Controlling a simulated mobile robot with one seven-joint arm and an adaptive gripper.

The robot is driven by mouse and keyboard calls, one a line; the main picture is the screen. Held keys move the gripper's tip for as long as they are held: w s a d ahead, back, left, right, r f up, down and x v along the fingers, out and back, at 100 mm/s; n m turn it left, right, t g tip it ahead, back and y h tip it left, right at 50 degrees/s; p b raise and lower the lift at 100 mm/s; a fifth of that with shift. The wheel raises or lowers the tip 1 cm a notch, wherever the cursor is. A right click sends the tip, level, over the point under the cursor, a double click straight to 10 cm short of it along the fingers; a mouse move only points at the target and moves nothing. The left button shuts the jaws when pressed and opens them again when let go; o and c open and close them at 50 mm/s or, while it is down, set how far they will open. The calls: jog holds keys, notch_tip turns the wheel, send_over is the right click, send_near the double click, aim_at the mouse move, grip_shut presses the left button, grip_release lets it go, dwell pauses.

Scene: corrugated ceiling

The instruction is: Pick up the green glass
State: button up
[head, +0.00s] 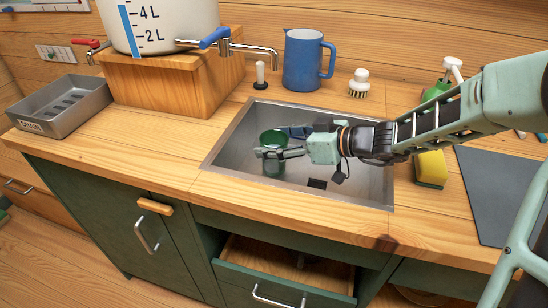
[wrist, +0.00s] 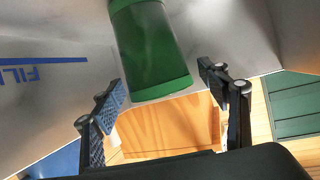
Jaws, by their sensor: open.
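The green glass (head: 273,139) stands inside the metal sink (head: 235,142), toward its left side, in the head view. In the wrist view the green glass (wrist: 150,50) is a translucent green cylinder with a brighter green rim, cut off by the top edge. My gripper (head: 279,143) is open and reaches into the sink from the right, its fingers at the glass. In the wrist view my gripper (wrist: 163,84) has its two fingertips apart, with the rim of the glass between and just beyond them. I cannot tell whether either finger touches it.
A blue jug (head: 302,62), a brush (head: 359,84) and a soap bottle (head: 440,84) stand behind the sink. A yellow sponge (head: 431,167) is at its right. A white water tank (head: 170,28) with taps sits on a wooden block (head: 165,88). A drawer (head: 285,275) below is open.

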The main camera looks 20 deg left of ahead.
jog(key=shift+a+f, duration=0.1)
jog(key=shift+a, duration=0.15)
jog(key=shift+c, duration=0.6)
grip_shut()
